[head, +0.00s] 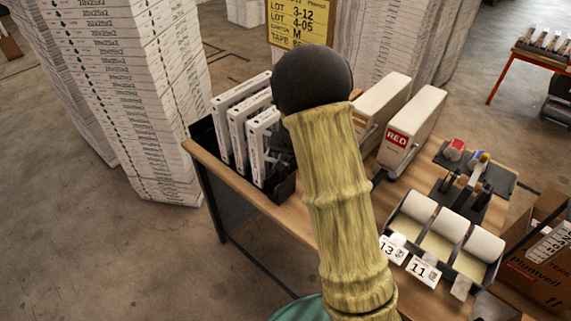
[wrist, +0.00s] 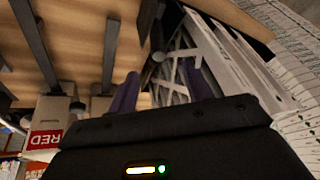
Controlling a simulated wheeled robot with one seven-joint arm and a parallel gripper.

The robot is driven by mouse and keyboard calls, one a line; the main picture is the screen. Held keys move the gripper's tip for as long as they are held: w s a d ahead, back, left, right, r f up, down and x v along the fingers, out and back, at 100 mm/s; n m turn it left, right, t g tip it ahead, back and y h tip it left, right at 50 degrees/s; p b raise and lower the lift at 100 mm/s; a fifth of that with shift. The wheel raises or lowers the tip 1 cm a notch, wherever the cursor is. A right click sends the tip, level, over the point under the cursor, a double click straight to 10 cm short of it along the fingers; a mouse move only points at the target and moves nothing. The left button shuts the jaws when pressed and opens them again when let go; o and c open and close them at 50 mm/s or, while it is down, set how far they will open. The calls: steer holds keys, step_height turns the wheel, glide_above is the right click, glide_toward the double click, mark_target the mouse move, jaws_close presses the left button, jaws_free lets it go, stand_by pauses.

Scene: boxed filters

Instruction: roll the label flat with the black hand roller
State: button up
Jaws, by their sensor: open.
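My gripper (wrist: 160,88) shows in the wrist view as two purple fingers spread apart, with nothing clearly held between them. A dark shape with a round grey end lies beyond the fingers, close to the white framed filters (wrist: 222,58); I cannot tell what it is. In the head view my arm hides my gripper and the bench's middle. The filters (head: 232,128) stand upright in a black rack at the bench's left end. Two dark tools with red and blue tops (head: 469,170) sit on a dark pad at right. I cannot identify the black hand roller or the label to be flattened.
Two pale binders, one with a red "RED" label (head: 397,139), stand on the wooden bench (head: 292,215). White rolls (head: 448,235) sit in a dark holder with number cards at the front right. A cardboard box (head: 540,262) is at far right. Tall box stacks (head: 130,90) rise behind.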

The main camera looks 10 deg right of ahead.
mark_target(283, 179)
steer(key=p+x, duration=0.1)
steer(key=x, duration=0.8)
steer(key=shift+f+p, duration=0.1)
steer(key=shift+p, duration=0.3)
jaws_close()
steer(key=c, duration=0.9)
jaws_free()
steer(key=shift+c, duration=0.8)
steer(key=shift+s+d+r, duration=0.1)
steer(key=shift+s+r, duration=0.05)
steer(key=shift+r, duration=0.2)
